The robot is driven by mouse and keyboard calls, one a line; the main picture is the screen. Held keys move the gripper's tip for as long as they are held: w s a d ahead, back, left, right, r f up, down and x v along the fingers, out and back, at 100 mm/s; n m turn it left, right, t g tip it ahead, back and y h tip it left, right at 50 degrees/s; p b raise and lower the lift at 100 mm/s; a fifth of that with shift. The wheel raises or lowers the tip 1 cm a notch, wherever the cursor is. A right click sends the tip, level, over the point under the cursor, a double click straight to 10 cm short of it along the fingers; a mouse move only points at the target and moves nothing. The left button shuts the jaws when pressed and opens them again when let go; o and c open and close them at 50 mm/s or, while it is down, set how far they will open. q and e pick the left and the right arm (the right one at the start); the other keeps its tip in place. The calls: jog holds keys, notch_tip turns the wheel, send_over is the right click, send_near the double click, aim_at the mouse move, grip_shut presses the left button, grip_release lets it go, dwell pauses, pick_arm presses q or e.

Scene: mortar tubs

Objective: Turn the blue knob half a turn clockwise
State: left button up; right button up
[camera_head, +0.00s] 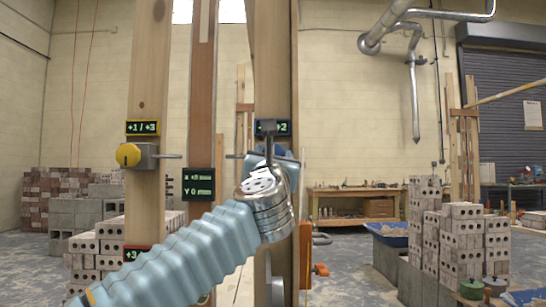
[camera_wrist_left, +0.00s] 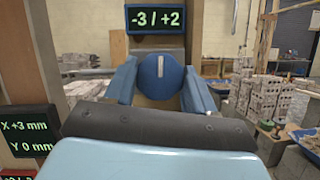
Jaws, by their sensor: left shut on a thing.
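The blue knob (camera_wrist_left: 160,76) sits in the middle of the left wrist view, with a white pointer line standing about upright. A display (camera_wrist_left: 156,18) reading -3 / +2 is above it on a wooden post. My left gripper (camera_wrist_left: 160,88) has one finger on each side of the knob and is shut on it. In the head view my left arm comes in from the lower left and its wrist and gripper hide most of the knob. My right gripper is not in view.
A yellow knob (camera_head: 128,155) with a +1 / +3 display (camera_head: 143,128) is on the left post. A dark display (camera_wrist_left: 28,132) reads X +3 mm, Y 0 mm. Brick stacks (camera_head: 462,240) stand at right. A wooden workbench (camera_head: 352,204) stands behind.

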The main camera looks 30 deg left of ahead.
pick_arm(q)
jog(key=m+g+h+p, duration=0.1)
jog(key=m+g+p, duration=0.1)
jog(key=m, duration=0.9)
jog(key=m+g+h+p, duration=0.1)
jog(key=m+g, duration=0.3)
jog(key=m, duration=0.7)
jog(key=m+g+p, duration=0.2)
jog(key=m+p, duration=0.1)
jog(key=m, duration=0.8)
jog(key=shift+d+r+m+g+h+p, duration=0.1)
jog(key=shift+r+m+g+h+p, duration=0.2)
jog(key=shift+g+h+p, duration=0.1)
dwell(0.5)
jog(key=o, duration=1)
jog(key=shift+o, duration=0.2)
